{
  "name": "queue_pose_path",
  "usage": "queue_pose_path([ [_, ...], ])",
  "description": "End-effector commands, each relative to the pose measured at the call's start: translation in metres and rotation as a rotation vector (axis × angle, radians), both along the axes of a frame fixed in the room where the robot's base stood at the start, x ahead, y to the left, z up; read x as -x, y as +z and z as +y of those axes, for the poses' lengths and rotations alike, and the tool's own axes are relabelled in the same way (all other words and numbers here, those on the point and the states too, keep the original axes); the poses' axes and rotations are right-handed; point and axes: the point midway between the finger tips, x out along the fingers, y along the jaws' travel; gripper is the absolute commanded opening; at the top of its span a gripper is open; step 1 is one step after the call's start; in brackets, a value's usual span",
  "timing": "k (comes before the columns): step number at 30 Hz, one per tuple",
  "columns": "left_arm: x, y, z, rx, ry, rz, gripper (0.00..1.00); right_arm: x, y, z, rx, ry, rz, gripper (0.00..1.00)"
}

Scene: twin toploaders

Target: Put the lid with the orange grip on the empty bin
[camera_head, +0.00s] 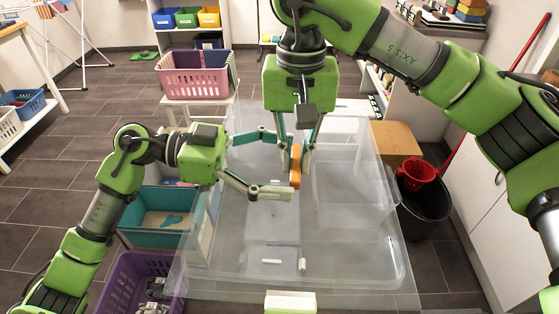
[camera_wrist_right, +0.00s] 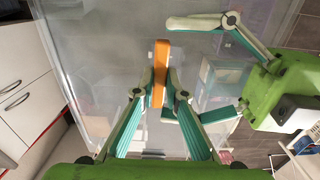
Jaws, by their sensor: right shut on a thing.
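The clear lid (camera_head: 235,285) is a large see-through sheet across the middle of the head view; it also spans the wrist view (camera_wrist_right: 100,70). Its orange grip (camera_head: 296,172) stands up near its middle. My right gripper (camera_head: 297,158) comes from above and is shut on the orange grip, which shows between its fingers in the wrist view (camera_wrist_right: 160,65). My left gripper (camera_head: 282,165) is open, just left of the grip, its fingers spread; no contact with the grip can be made out. Clear walls blur together under the lid, so I cannot tell which bin is empty.
A teal bin (camera_head: 135,238) and a purple basket (camera_head: 118,290) stand at the lower left. A black bucket (camera_head: 425,212) with a red pot (camera_head: 417,175) and a cardboard box (camera_head: 397,140) are at the right. A pink basket (camera_head: 193,85) stands behind.

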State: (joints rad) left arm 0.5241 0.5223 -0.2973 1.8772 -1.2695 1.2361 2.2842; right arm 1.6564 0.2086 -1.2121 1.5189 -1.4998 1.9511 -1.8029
Motion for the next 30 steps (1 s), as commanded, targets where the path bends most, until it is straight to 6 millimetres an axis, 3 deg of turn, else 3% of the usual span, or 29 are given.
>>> queue_pose_path([
  [1,0.000,0.000,0.000,0.000,0.000,0.000,0.68,0.000,0.000,0.000,-0.001,0.000,-0.001,0.00],
  [4,0.000,0.000,0.000,0.000,0.000,0.000,0.42,0.000,0.000,0.000,-0.001,0.000,-0.001,0.00],
  [5,0.000,0.000,0.000,0.000,0.000,0.000,0.41,0.000,0.000,0.000,-0.001,0.000,-0.001,0.00],
  [6,0.000,0.000,0.000,0.000,0.000,0.000,0.41,0.000,0.001,0.000,-0.001,0.000,-0.001,0.00],
  [7,0.000,0.001,0.000,0.001,0.000,-0.001,0.41,0.000,0.001,0.000,-0.001,0.000,-0.001,0.20],
  [9,0.000,0.001,0.000,0.001,0.000,-0.001,0.41,0.000,0.001,0.000,-0.001,0.000,-0.001,0.32],
  [21,0.000,0.001,0.000,0.002,0.001,-0.001,0.41,0.000,0.005,0.000,0.000,0.000,-0.001,0.32],
  [26,0.000,0.001,0.000,0.002,0.001,-0.001,0.41,-0.001,0.030,0.001,-0.002,-0.002,-0.005,0.32],
  [30,0.000,0.001,0.000,0.002,0.001,-0.001,0.41,-0.001,0.062,0.001,-0.002,-0.002,-0.006,0.32],
])
